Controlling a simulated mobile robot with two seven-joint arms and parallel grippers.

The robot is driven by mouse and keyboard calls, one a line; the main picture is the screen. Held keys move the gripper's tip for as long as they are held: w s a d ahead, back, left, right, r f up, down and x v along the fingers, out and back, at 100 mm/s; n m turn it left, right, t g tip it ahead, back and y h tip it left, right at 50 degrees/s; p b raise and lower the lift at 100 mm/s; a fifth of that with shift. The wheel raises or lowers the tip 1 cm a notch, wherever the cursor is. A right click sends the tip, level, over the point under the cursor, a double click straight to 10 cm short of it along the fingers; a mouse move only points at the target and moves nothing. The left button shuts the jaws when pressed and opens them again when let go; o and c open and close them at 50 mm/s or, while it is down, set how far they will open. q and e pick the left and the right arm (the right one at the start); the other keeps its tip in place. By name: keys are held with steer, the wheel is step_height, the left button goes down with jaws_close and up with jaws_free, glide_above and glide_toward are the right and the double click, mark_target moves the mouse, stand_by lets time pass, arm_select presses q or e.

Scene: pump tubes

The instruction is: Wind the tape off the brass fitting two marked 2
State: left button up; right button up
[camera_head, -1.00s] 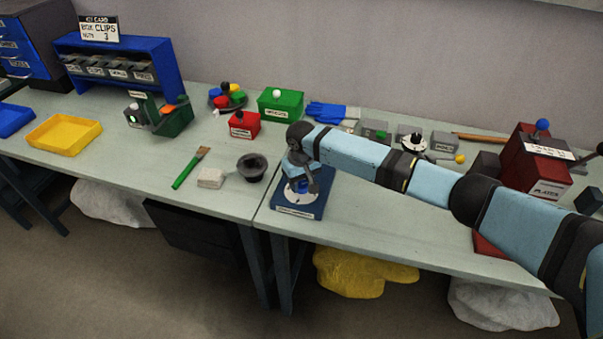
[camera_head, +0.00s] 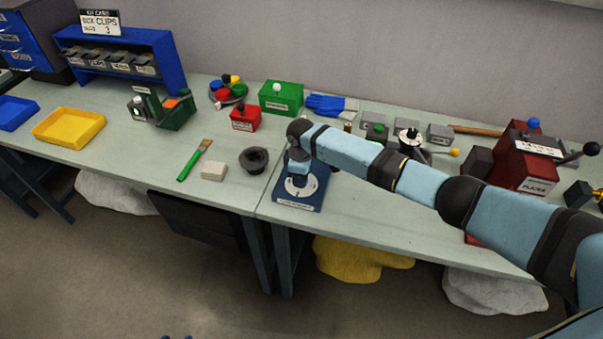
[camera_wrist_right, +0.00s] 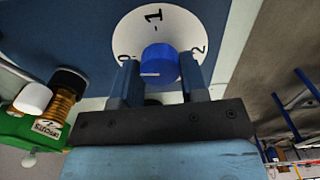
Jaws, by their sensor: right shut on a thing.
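My right gripper (camera_head: 298,178) reaches down over a blue plate (camera_head: 312,203) with a white round dial (camera_head: 288,187). In the right wrist view, my right gripper (camera_wrist_right: 159,85) is shut on a blue knob (camera_wrist_right: 160,62) at the dial's middle. The dial (camera_wrist_right: 150,20) carries a 1 at the top and a 2 at the right; the mark at the left is partly hidden by a finger. A brass threaded piece (camera_wrist_right: 62,105) with a white end sits by a green labelled block (camera_wrist_right: 38,127); I cannot read a 2 there. My left gripper does not show.
A dark bowl (camera_head: 254,159), a pale block (camera_head: 214,171) and a green-handled brush (camera_head: 194,161) lie left of the plate. A red box (camera_head: 245,118) and a green box (camera_head: 281,97) stand behind. A red machine (camera_head: 524,165) stands right.

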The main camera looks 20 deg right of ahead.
steer(key=shift+n, duration=0.5)
steer(key=o, duration=0.9)
steer(key=shift+o, duration=0.2)
steer(key=shift+r, duration=0.15)
step_height(320, 180, up, 14)
steer(key=b, duration=0.1)
steer(key=shift+f, duration=0.2)
